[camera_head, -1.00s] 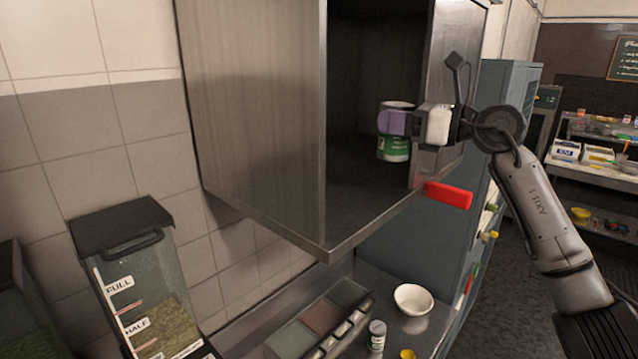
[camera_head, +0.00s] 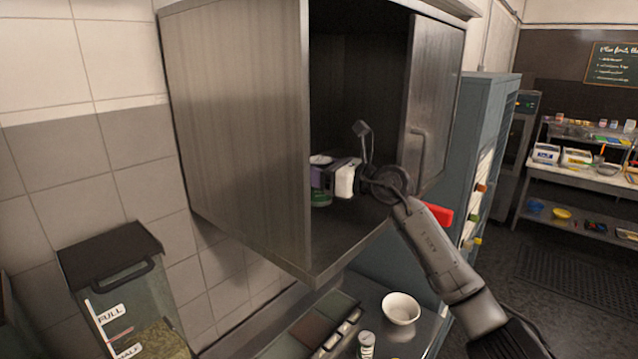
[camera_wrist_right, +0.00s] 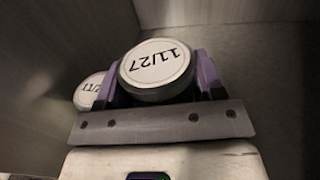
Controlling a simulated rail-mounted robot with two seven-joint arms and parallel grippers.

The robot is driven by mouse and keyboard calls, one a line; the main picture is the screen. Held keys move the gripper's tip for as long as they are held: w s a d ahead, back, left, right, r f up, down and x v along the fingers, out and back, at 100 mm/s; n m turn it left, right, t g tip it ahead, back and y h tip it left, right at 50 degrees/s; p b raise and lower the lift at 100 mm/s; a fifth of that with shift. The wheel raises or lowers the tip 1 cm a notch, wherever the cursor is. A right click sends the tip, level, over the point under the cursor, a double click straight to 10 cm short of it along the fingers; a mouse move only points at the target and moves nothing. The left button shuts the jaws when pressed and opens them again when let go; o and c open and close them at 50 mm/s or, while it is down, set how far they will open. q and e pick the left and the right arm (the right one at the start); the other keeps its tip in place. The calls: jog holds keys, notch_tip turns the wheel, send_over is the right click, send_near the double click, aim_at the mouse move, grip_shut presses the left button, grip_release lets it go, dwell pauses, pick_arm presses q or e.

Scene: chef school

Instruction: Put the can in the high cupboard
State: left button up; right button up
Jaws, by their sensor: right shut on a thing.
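My right gripper (camera_head: 322,176), with purple fingers, is shut on a can (camera_head: 321,198) with a white lid and green lower part. It holds the can upright inside the high cupboard (camera_head: 240,130), near its left side wall, which partly hides the can. I cannot tell whether the can touches the cupboard floor. In the right wrist view the held can (camera_wrist_right: 157,65) shows "11/27" on its lid, between the fingers. A second similar lid (camera_wrist_right: 90,91) is beside it on the left. The cupboard door (camera_head: 436,95) stands open on the right. My left gripper is not in view.
A red block-shaped part (camera_head: 438,213) is just behind my right arm. Below are a white bowl (camera_head: 401,308), a small jar (camera_head: 366,345) and a compartment tray (camera_head: 313,328). A container marked FULL (camera_head: 110,270) stands at lower left. The cupboard floor's right part looks clear.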

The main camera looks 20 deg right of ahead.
jog(key=shift+f+p, duration=0.85)
jog(key=shift+f, duration=1.15)
jog(key=shift+f, duration=0.15)
jog(key=o, duration=0.6)
jog(key=shift+f, duration=0.1)
jog(key=o, duration=0.5)
